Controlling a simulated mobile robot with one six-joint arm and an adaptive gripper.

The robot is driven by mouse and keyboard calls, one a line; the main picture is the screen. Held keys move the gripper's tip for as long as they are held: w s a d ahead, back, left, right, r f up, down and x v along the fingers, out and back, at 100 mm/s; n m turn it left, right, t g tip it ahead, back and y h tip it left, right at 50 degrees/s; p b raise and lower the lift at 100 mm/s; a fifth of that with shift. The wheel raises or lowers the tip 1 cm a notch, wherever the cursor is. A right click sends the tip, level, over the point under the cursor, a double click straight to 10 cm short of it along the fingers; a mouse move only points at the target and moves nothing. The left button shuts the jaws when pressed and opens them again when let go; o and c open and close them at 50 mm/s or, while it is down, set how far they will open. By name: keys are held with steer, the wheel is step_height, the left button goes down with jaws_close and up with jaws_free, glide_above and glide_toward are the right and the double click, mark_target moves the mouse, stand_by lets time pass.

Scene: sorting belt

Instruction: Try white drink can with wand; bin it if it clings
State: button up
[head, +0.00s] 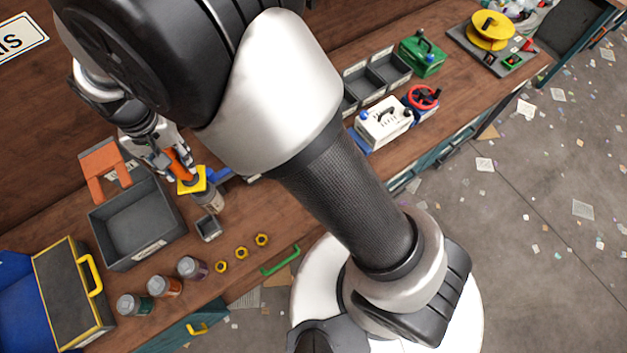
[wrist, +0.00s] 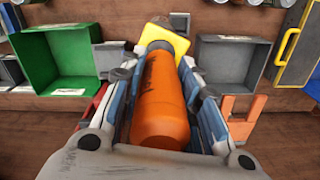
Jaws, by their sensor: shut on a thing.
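My gripper (head: 172,160) is shut on the orange handle of the wand (wrist: 162,105). The wand's square yellow head (head: 192,180) points away from my gripper; it also shows in the wrist view (wrist: 163,38). A pale grey-white can (head: 211,202) is right at the head, partly covered by it. A grey bin (head: 171,200) is left of the can, and a green bin (wrist: 93,45) shows in the wrist view.
An orange stand (head: 103,171) is behind the grey bin. A small grey box (head: 208,230), several yellow nuts (head: 241,253) and lidded jars (head: 165,287) lie toward the front edge. A black-and-yellow case (head: 70,300) is at left. My arm hides the middle of the bench.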

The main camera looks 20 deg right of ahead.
steer(key=a+p, duration=0.2)
steer(key=a, duration=1)
steer(key=shift+a+p, duration=0.15)
steer(key=shift+p, duration=0.15)
steer(key=a+p, duration=0.2)
steer(key=a, duration=0.6)
steer(key=shift+a+p, duration=0.2)
steer(key=shift+p, duration=0.15)
steer(key=shift+f, duration=0.15)
step_height(320, 180, down, 7)
steer(key=w+b, duration=0.1)
steer(key=b, duration=0.3)
steer(key=shift+a, duration=0.2)
stand_by(0.6)
steer(key=shift+w+r, duration=0.1)
steer(key=shift+r, duration=0.1)
